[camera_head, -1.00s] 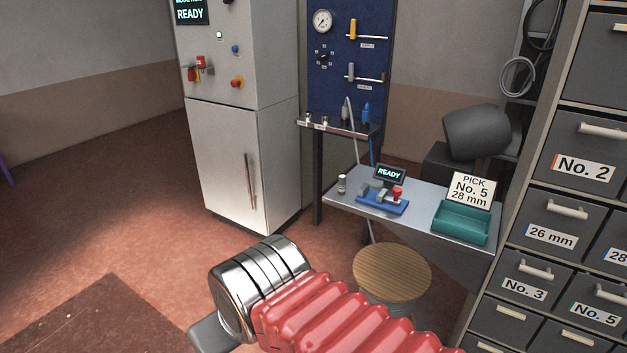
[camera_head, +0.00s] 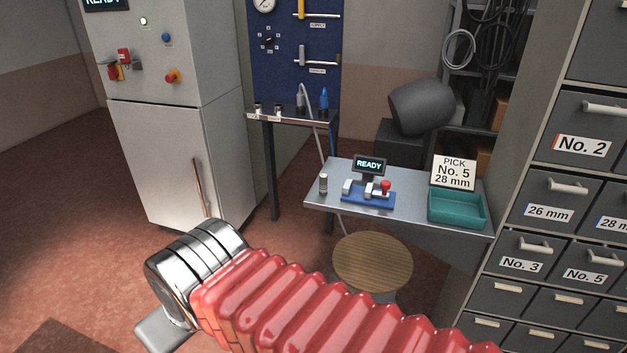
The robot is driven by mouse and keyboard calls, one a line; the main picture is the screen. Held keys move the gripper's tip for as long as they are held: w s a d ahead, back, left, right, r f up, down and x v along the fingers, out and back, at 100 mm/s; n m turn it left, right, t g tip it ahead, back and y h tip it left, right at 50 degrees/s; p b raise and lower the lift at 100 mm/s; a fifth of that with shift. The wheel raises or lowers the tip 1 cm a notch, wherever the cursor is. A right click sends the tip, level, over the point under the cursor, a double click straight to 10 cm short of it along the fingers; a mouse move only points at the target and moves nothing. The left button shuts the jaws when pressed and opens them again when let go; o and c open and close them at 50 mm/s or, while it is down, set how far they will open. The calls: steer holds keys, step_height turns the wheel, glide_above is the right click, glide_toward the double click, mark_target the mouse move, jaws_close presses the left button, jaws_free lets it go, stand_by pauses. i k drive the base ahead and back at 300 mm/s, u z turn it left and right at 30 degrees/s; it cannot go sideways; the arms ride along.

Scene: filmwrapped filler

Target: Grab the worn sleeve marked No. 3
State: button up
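I cannot make out a sleeve marked No. 3. Two small metal pieces (camera_head: 279,110) stand on the ledge under the blue panel, with labels too small to read. A small grey cylinder (camera_head: 323,184) stands upright at the left of the metal bench; no mark on it is readable. A drawer labelled No. 3 (camera_head: 521,264) is shut in the cabinet at right. My arm, with a red bellows and a chrome end, crosses the lower foreground. A grey part of my gripper (camera_head: 166,329) shows below the chrome end; I cannot see its fingertips or anything in it.
The bench (camera_head: 408,210) holds a blue fixture (camera_head: 368,198) with a READY screen, a teal tray (camera_head: 457,209), and a sign (camera_head: 453,173) reading PICK No. 5 28 mm. A round wooden stool (camera_head: 372,260) stands before it. A grey machine (camera_head: 158,160) stands left. Floor at far left is clear.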

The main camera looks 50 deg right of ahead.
mark_target(323, 178)
steer(key=z, duration=0.35)
steer(key=i, duration=0.7)
steer(key=z, duration=0.65)
steer(key=i, duration=0.4)
steer(key=z, duration=0.25)
